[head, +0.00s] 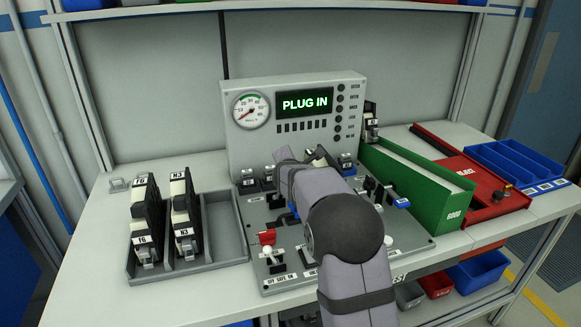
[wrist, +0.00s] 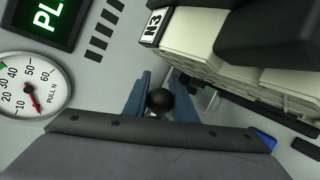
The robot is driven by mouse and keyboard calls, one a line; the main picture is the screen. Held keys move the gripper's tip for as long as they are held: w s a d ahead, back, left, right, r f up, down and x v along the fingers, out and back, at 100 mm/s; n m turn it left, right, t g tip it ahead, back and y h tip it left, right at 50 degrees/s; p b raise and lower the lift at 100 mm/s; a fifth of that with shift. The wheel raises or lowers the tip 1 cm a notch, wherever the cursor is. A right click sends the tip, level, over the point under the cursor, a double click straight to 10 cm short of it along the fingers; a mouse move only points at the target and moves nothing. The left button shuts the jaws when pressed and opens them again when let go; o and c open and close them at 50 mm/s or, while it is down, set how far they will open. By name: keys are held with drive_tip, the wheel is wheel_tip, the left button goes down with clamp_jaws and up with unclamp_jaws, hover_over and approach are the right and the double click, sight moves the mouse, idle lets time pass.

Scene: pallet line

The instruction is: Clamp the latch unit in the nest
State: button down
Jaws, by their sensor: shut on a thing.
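A latch unit (wrist: 215,55) marked N3, pale with black parts, is at the upper right of the wrist view, beside my gripper. In the head view only a small part of a unit (head: 320,157) shows behind my arm, on the grey fixture plate (head: 285,268). The nest under it is hidden, so its seating cannot be told. My gripper (wrist: 159,84) has its blue-grey fingers shut on a black ball knob (wrist: 160,101), apparently a clamp handle's. In the head view my arm hides the fingertips.
A panel (head: 240,88) with a gauge and the words PLUG IN stands behind the plate. A grey tray (head: 226,230) at left holds two more units (head: 148,222), (head: 185,215). A green GOOD bin (head: 415,190), a red bin (head: 480,185) and blue bins (head: 515,160) stand right.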

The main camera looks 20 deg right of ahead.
idle(0.4)
drive_tip(key=c, duration=1.5)
unclamp_jaws()
drive_tip(key=shift+d, duration=0.1)
drive_tip(key=shift+o, duration=0.2)
drive_tip(key=shift+s, duration=0.15)
drive_tip(key=b+v, duration=0.1)
drive_tip(key=v, duration=0.6)
